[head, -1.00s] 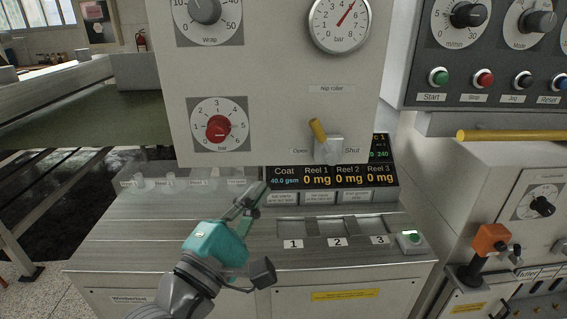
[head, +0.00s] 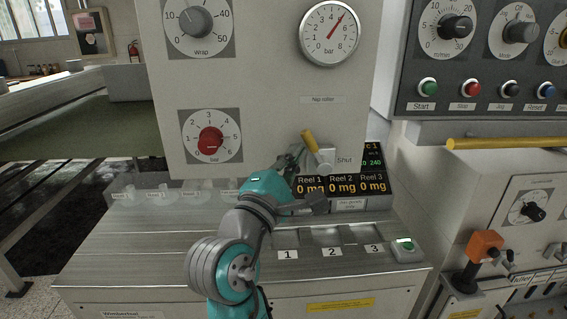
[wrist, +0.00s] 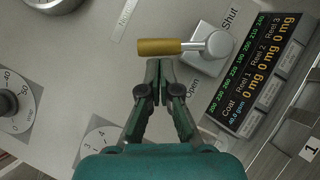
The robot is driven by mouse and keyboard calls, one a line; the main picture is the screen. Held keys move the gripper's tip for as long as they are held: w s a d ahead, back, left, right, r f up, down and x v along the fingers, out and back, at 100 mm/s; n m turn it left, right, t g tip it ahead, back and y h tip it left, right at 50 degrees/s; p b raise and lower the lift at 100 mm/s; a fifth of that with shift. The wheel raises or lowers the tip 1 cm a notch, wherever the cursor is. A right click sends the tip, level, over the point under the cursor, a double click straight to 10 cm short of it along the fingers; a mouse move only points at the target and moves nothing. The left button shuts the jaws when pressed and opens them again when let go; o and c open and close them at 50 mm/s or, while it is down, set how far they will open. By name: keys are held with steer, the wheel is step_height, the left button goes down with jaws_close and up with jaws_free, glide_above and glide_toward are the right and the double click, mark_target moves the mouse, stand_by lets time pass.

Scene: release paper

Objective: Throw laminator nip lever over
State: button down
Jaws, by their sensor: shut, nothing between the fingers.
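The nip roller lever has a yellow handle (head: 309,138) on a grey pivot block (head: 327,158), mounted on the upright panel. In the head view the handle leans up and to the left, toward the Open side; the "Shut" label (head: 344,160) is right of the block. The wrist view shows the yellow handle (wrist: 160,47) just beyond my fingertips, with the "Open" label (wrist: 192,88) beside the block. My gripper (head: 298,152) is shut and empty, close to the handle on its left side in the head view. I cannot tell whether the fingertips touch it.
A red knob (head: 210,139) and its dial are left of my gripper on the panel. The display box (head: 345,187) stands below the lever, close under my gripper. A yellow bar (head: 500,143) sticks out at the right.

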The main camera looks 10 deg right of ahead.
steer(key=shift+d+r+m+g, duration=0.3)
steer(key=shift+r+m+g, duration=0.1)
steer(key=shift+m, duration=0.4)
steer(key=d+r+m+g, duration=0.1)
steer(key=m, duration=0.1)
steer(key=shift+s+d+r+m+g, duration=0.1)
steer(key=shift+d+r+m+g, duration=0.1)
steer(key=shift+m+g, duration=0.2)
steer(key=shift+d+r+m+g+y, duration=0.25)
steer(key=shift+d+m, duration=0.2)
steer(key=shift+d, duration=0.3)
steer(key=shift+d+r+m+g+y, duration=0.2)
steer(key=shift+d+m, duration=0.3)
steer(key=shift+d, duration=0.2)
steer(key=shift+d+r+m+g+y, duration=0.2)
steer(key=shift+d+m, duration=0.25)
steer(key=shift+d, duration=0.3)
steer(key=shift+d+f, duration=0.1)
